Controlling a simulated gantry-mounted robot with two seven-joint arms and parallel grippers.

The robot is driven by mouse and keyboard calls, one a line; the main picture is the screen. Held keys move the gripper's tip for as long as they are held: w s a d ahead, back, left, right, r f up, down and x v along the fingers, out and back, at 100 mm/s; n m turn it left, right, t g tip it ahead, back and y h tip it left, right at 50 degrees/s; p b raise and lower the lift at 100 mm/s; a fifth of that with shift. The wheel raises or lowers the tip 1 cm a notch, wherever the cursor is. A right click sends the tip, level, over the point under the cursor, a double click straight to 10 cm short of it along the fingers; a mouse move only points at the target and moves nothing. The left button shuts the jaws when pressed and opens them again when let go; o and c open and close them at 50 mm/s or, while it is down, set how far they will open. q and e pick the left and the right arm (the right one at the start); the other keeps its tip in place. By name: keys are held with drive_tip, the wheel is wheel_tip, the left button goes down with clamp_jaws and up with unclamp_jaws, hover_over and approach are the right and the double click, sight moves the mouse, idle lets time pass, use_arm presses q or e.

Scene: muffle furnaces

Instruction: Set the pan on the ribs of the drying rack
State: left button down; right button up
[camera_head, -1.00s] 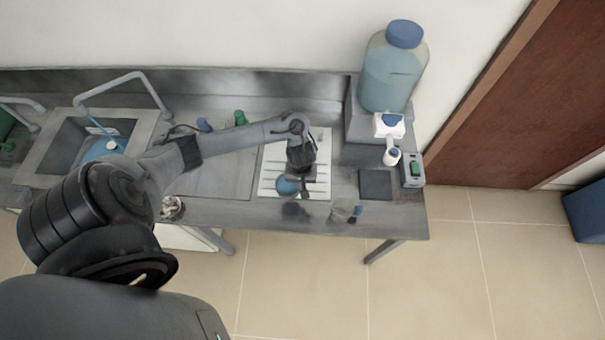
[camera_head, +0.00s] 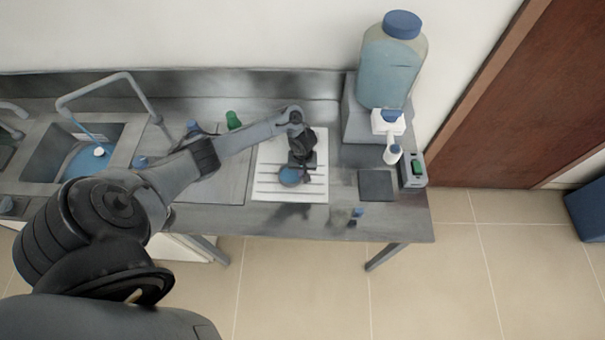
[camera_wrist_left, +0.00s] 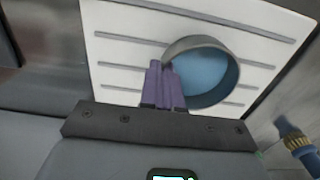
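The pan (camera_head: 291,177) is small and round with a blue inside and a grey wall. It is over the front half of the white drying rack (camera_head: 262,190), whose dark ribs run across it. In the left wrist view the pan (camera_wrist_left: 208,76) looks tilted, with its opening partly facing the camera. My left gripper (camera_head: 303,173) is at the pan's edge; its purple fingers (camera_wrist_left: 164,84) are close together at the near left of the pan's wall, pinching it. I cannot tell whether the pan's underside touches the ribs. My right gripper is not in view.
A large blue-capped bottle (camera_head: 390,65) stands on a grey block at the back right. A sink (camera_head: 75,150) is at the left. The bench's front edge is close.

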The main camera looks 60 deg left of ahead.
use_arm(q)
drive_tip(key=shift+f, duration=0.3)
drive_tip(key=shift+f, duration=0.2)
drive_tip(key=c, duration=1.4)
unclamp_jaws()
drive_tip(key=shift+o, duration=0.2)
drive_tip(key=shift+r, duration=0.1)
